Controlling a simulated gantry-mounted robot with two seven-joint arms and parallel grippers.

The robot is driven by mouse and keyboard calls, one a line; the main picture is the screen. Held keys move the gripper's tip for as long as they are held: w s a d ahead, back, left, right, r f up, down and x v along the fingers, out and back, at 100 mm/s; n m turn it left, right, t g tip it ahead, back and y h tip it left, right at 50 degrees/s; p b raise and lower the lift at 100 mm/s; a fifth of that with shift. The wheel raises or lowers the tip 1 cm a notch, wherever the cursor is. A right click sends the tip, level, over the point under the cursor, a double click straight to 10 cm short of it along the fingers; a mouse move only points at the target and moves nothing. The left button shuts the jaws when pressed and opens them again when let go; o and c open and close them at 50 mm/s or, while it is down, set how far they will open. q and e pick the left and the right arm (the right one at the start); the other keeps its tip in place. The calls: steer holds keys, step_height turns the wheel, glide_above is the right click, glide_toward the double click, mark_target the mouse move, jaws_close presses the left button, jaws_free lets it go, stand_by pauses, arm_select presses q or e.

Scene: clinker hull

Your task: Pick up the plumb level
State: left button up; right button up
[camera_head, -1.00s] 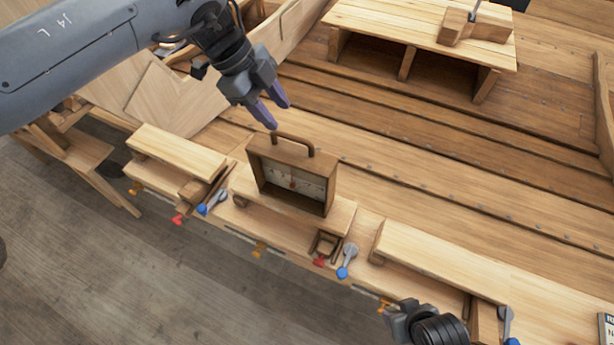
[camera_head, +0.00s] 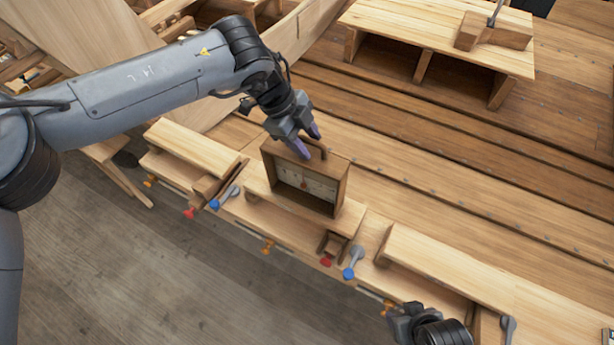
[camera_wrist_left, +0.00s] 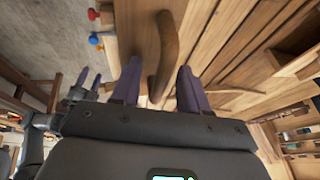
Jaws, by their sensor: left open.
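The plumb level (camera_head: 318,190) is an upright brown wooden case with a pale dial face, a red pointer and an arched wooden handle on top. It stands on a bench plank. My left gripper (camera_head: 309,142) is open at the top of the level, its purple fingers around the handle's height. In the left wrist view the handle (camera_wrist_left: 166,50) runs into the gap between the spread fingers (camera_wrist_left: 157,85), apparently touching neither. The fingers hide part of the handle in the head view. My right gripper (camera_head: 404,318) shows as a dark shape at the bottom edge; its fingers are unclear.
Raised wooden blocks (camera_head: 195,147) and (camera_head: 445,265) flank the level. Clamps with red, blue and orange knobs (camera_head: 349,273) line the bench's front edge. A wooden shelf unit (camera_head: 430,40) stands behind. Open planking lies right of the level.

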arm_select(q)
jaws_close()
steer(key=shift+r, duration=0.1)
stand_by(1.3)
